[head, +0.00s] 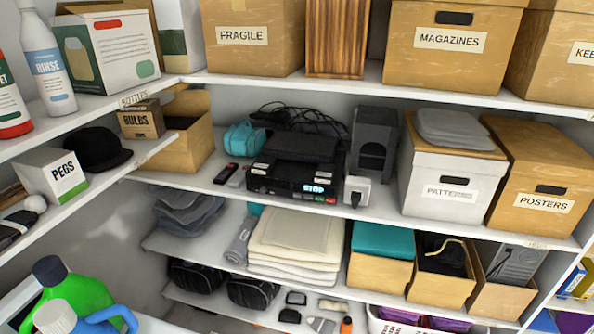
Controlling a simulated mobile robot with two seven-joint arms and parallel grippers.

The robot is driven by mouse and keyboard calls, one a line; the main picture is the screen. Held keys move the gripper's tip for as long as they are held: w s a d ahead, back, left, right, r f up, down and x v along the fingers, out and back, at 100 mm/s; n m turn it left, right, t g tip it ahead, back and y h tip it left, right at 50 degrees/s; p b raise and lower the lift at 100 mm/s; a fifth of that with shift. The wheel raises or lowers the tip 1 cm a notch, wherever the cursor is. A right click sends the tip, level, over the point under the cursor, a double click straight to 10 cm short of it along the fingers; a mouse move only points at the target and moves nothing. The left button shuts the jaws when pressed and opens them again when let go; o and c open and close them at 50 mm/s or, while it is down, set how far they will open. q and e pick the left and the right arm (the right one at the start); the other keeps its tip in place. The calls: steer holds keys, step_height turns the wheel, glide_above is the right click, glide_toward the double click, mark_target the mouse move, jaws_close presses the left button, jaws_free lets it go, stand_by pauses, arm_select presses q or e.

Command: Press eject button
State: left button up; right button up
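A black media player (275,186) stands on the middle shelf, with its front facing me and slightly right. A lit display (318,188) on its front reads STOP. Small green and red buttons (325,199) sit below the display. The button labels are too small to read, so I cannot tell which one is eject. A second dark box (300,147) rests on top of the player. Neither of my grippers is in view.
A white power adapter (356,190) with a plug is right of the player; a black speaker (373,145) stands behind it. A black remote (226,173) lies to the left. A patterns box (447,180) stands further right. The shelf edge before the player looks clear.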

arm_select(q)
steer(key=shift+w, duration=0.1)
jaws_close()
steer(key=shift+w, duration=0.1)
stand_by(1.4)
